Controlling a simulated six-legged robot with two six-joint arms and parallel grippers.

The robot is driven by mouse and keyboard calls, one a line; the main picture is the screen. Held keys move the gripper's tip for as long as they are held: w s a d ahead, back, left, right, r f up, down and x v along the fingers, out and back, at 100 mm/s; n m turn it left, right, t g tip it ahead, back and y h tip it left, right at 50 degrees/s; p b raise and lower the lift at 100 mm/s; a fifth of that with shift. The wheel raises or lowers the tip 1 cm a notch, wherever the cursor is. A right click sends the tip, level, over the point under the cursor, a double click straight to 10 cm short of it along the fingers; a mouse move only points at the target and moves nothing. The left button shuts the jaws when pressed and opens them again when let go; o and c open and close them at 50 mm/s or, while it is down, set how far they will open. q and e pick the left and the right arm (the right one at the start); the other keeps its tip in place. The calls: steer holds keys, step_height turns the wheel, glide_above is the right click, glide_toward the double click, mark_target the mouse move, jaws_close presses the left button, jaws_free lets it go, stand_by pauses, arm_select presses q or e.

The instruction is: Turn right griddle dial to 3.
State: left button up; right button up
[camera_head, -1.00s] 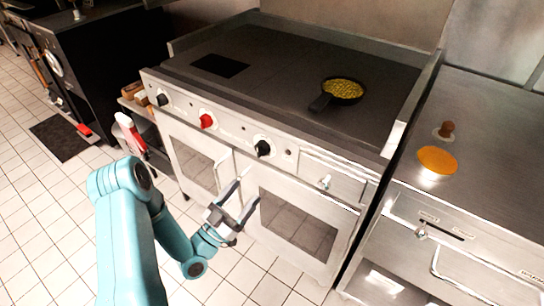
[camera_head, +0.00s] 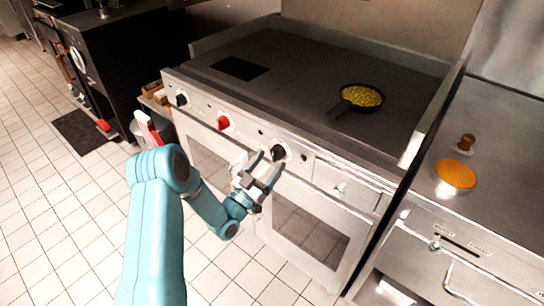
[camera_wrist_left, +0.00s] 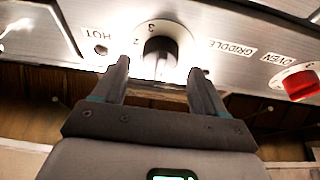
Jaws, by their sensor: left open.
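The right griddle dial (camera_head: 278,152) is a black knob on the stove's front panel, right of the red dial. In the left wrist view the dial (camera_wrist_left: 161,50) sits on a white numbered ring beside the word GRIDDLE. A 3 shows near the ring's top; I cannot tell where the knob points. My left gripper (camera_head: 272,160) is open just in front of the dial. In the left wrist view its two fingers stand to either side of the knob, apart from it, with nothing between them that is clearly gripped. My right gripper is not in view.
A red oven dial (camera_head: 223,123) and another black dial (camera_head: 181,100) are further left on the panel. A pan (camera_head: 361,97) of yellow food is on the griddle top. Oven door handles are below the panel. A steel counter (camera_head: 505,150) stands to the right.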

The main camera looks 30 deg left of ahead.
mark_target(277, 154)
arm_select(q)
steer(key=shift+x, duration=1.1)
steer(key=shift+c, duration=0.3)
